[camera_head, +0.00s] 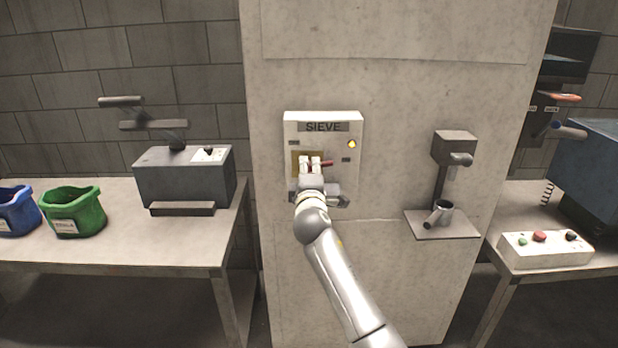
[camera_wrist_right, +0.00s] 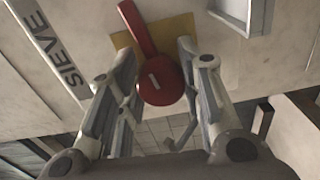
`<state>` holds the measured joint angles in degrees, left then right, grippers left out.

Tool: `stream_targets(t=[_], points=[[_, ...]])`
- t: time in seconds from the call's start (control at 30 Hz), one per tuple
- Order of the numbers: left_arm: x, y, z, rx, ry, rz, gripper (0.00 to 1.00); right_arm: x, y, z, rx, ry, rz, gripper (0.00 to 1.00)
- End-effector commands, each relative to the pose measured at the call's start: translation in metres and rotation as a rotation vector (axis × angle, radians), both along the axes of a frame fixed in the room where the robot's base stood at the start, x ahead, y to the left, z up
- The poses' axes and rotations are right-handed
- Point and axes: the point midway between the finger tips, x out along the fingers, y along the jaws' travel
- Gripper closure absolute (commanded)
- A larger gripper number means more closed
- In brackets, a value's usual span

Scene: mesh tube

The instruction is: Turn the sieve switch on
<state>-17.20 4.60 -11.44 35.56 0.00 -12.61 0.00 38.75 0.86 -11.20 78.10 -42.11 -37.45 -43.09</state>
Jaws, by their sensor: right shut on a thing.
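The sieve switch panel (camera_head: 345,172) is a pale box on the concrete pillar, with a SIEVE label (camera_head: 323,127) on top and a yellow lamp (camera_head: 351,143) at its upper right. Its red switch handle (camera_head: 328,162) points right in the head view. In the right wrist view the red handle (camera_wrist_right: 162,82) has a round end, lying between the two fingers over a yellow plate (camera_wrist_right: 185,29). My right gripper (camera_head: 310,162) is at the panel and shut on the handle. The fingers partly hide the handle in the head view. My left gripper is not in view.
A table at left bears a grey machine (camera_head: 185,180) and green (camera_head: 75,212) and blue (camera_head: 15,210) containers. A button box (camera_head: 545,250) is on the right table.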

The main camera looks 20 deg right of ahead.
Motion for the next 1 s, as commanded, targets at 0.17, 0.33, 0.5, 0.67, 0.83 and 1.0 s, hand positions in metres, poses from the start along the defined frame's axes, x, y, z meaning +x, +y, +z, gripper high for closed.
stream_targets(t=[0.17,0.33,0.5,0.67,0.83,1.0], points=[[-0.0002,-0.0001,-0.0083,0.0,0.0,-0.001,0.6,-0.0001,0.0003,-0.0032,0.096,-0.025,0.0,0.9],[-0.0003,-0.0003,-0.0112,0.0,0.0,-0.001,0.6,-0.0001,0.0004,-0.0029,0.152,-0.04,0.0,0.9],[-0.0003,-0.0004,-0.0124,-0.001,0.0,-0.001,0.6,0.0,0.0004,-0.0026,0.179,-0.048,0.0,0.9],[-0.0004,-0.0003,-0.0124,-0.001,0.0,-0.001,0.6,0.0,0.0003,-0.0025,0.185,-0.049,-0.001,0.9],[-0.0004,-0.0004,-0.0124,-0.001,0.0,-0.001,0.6,0.0,0.0003,-0.0025,0.185,-0.049,-0.001,0.9],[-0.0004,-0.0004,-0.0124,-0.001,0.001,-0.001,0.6,0.0,0.0002,-0.0026,0.185,-0.049,-0.001,0.57]])
